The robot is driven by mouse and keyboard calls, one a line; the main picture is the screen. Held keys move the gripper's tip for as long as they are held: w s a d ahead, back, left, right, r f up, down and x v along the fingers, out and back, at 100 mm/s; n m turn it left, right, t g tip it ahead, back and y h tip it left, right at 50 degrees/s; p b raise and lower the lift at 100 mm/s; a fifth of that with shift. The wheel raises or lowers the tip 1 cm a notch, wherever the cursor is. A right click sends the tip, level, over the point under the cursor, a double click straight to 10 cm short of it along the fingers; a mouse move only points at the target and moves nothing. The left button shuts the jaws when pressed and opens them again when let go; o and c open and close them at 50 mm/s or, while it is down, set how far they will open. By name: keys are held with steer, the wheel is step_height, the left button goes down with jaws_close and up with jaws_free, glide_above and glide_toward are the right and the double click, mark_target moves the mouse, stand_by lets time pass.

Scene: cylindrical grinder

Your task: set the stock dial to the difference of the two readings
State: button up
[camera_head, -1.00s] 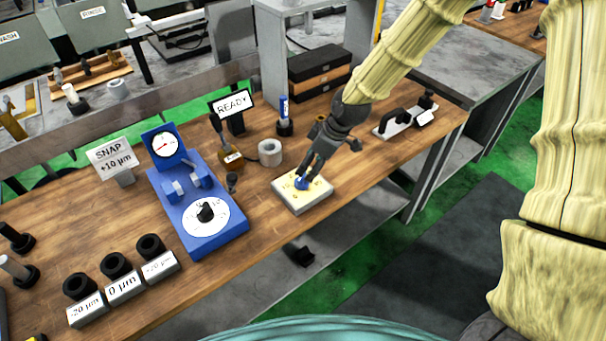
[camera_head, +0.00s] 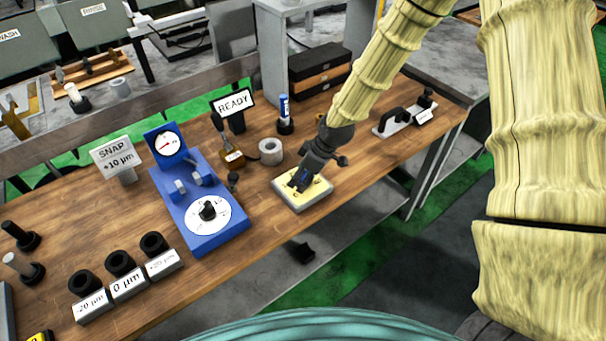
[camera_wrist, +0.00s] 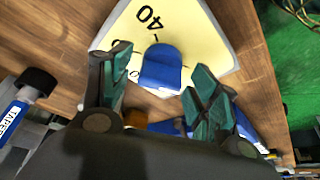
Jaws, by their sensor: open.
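The stock dial is a cream plate (camera_head: 318,195) with a blue knob on the wooden bench. In the wrist view its face (camera_wrist: 205,35) shows the number 40, and the blue knob (camera_wrist: 161,68) lies between my fingertips. My gripper (camera_head: 302,180) is open over the knob, one finger on each side; contact cannot be told. A blue gauge stand holds a round gauge (camera_head: 167,145) with a red needle and a white dial with a black knob (camera_head: 208,211). A sign (camera_head: 116,156) reads SNAP +10 µm. Gauge figures are too small to read.
Black rings sit behind blocks marked -20 (camera_head: 92,306), 0 (camera_head: 128,285) and + something µm at the front left.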

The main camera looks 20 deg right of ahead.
steer(key=c, duration=1)
steer(key=shift+m, duration=0.3)
steer(key=m+h, duration=0.1)
steer(key=m, duration=0.1)
steer(key=m+t+h+b, duration=0.1)
steer(key=m, duration=0.2)
steer(key=shift+a+m+b, duration=0.1)
steer(key=shift+m+b, duration=0.2)
steer(key=m+h, duration=0.1)
steer(key=m, duration=0.1)
steer(key=m+h, duration=0.1)
steer(key=m, duration=0.2)
steer(key=shift+a+t, duration=0.1)
steer(key=shift+t, duration=0.3)
steer(key=shift+m, duration=0.4)
steer(key=o, duration=1)
